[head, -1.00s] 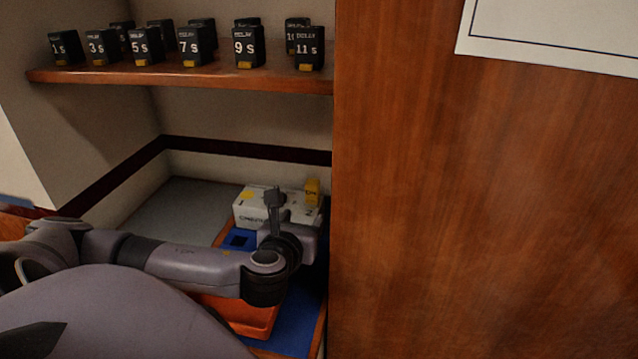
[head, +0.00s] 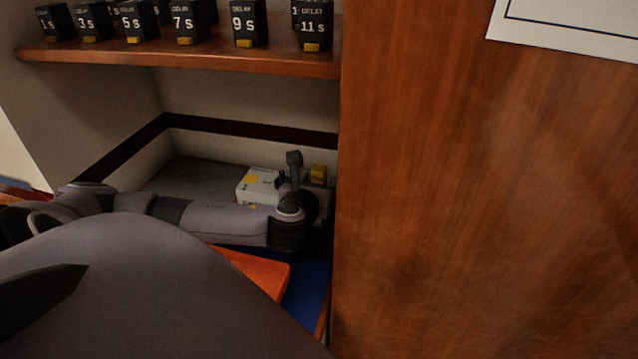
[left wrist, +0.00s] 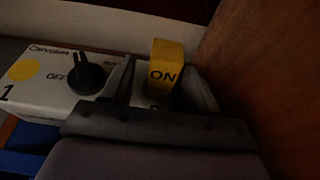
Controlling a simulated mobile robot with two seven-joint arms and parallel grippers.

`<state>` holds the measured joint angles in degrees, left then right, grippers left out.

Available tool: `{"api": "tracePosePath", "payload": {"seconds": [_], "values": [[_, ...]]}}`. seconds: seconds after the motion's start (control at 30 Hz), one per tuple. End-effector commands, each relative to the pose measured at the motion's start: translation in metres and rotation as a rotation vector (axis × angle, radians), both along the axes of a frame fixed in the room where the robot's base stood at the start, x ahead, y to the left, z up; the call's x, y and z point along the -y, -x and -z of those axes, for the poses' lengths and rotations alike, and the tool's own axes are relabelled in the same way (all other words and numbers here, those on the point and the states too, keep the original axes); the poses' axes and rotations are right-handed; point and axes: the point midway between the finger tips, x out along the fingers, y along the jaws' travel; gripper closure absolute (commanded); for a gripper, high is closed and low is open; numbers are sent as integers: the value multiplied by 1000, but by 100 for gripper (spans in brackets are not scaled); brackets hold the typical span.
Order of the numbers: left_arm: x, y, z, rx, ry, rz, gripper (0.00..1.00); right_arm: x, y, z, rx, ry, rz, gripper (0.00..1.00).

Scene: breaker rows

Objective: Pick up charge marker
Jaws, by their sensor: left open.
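The charge marker (head: 318,174) looks to be the small yellow block at the back right of the lower compartment. In the left wrist view the yellow block (left wrist: 165,62) stands upright, with "ON" on its face. It stands at the right end of a white box (head: 257,186) with a black knob (left wrist: 88,73) marked "OFF". My left gripper (left wrist: 166,75) is open, one finger on each side of the block in that view. I cannot tell whether the fingers touch it. Its fingers are mostly hidden in the head view. My right gripper is not in view.
A wooden shelf (head: 190,59) above holds several black delay blocks. A large wooden panel (head: 480,200) closes off the right side. An orange tray (head: 258,272) and a blue surface (head: 308,290) lie in front, partly hidden by my arm.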

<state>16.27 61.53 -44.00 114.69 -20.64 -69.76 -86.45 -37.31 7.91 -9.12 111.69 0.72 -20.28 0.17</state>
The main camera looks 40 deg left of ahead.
Motion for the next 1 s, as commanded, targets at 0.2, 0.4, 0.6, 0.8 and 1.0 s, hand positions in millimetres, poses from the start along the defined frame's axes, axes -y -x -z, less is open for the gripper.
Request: {"api": "tracePosePath", "payload": {"seconds": [0.2, 0.4, 0.6, 0.8, 1.0], "values": [[-5, -11, 4, -1, 1, 2, 40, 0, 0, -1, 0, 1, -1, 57], [-6, -11, 4, 0, 1, 2, 40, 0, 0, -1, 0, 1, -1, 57], [-6, -11, 4, 0, 1, 2, 97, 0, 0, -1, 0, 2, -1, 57], [-6, -11, 3, 1, 0, 1, 97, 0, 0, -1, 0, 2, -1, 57], [-7, -12, -10, 7, 0, 0, 97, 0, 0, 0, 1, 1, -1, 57]]}}
